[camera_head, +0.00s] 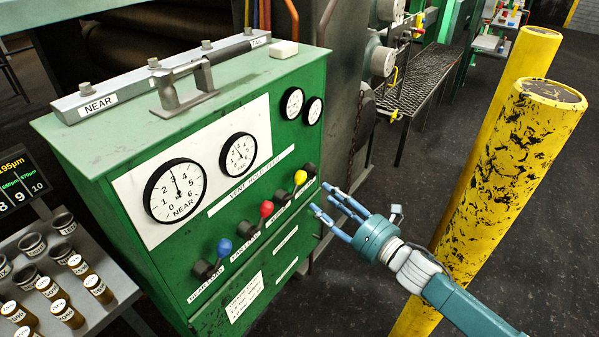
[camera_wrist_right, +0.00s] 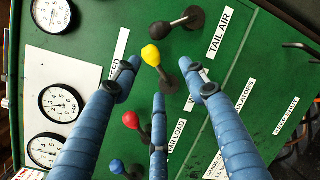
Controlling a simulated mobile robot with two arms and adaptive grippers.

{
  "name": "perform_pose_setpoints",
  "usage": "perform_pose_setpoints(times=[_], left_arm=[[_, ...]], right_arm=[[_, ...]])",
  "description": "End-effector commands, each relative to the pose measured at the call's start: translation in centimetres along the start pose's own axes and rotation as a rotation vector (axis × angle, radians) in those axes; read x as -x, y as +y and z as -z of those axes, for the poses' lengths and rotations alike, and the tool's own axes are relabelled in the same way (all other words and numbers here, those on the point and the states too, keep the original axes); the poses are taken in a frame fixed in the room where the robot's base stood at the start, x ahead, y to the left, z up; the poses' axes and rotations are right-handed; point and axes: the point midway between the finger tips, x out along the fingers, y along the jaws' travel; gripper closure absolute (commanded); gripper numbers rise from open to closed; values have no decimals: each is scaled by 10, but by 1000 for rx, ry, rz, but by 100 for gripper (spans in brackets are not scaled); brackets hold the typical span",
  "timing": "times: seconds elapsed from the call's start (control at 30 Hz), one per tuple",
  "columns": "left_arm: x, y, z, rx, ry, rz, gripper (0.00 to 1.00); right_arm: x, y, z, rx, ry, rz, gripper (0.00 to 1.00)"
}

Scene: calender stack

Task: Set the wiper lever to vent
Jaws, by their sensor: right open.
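The yellow-knobbed lever (camera_head: 300,177) is third from the left in the row on the green panel. Its label, partly hidden by a finger in the right wrist view, appears to start with "W". In that view its yellow knob (camera_wrist_right: 151,55) lies between the outer fingertips. My right gripper (camera_head: 325,199) is open, with its three blue fingers spread and pointing at the panel from the right. The fingers also show in the right wrist view (camera_wrist_right: 160,76); I see no clear grip on the knob. A strip reading VENT HOLD FEED (camera_head: 250,180) runs above the levers. My left gripper is out of view.
A red-knobbed lever (camera_head: 267,208) and a blue-knobbed lever (camera_head: 224,247) stand left of the yellow one. A black lever labelled TAIL AIR (camera_wrist_right: 158,30) is on its other side. Yellow posts (camera_head: 515,170) stand close behind my right arm. Vials (camera_head: 66,312) fill the lower left.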

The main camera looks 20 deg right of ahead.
Motion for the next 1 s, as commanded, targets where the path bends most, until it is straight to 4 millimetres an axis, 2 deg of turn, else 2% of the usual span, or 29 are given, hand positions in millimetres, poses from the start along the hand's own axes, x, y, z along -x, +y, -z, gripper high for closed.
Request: perform_pose_setpoints(times=[0.03, 0.17, 0.5, 0.63, 0.8, 1.0], left_arm=[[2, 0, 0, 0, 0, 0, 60], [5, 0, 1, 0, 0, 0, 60], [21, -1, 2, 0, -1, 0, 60], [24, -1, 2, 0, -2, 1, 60], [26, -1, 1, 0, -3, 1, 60], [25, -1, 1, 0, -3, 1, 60]], right_arm=[[-2, 9, -5, 28, -2, -16, 57], [-14, 15, -9, 48, -6, -28, 57], [-77, 16, -9, 43, -5, -25, 57], [-95, 15, -8, 42, -4, -24, 57], [-107, 14, -6, 43, -2, -23, 57], [-109, 14, -6, 42, -2, -23, 57]])
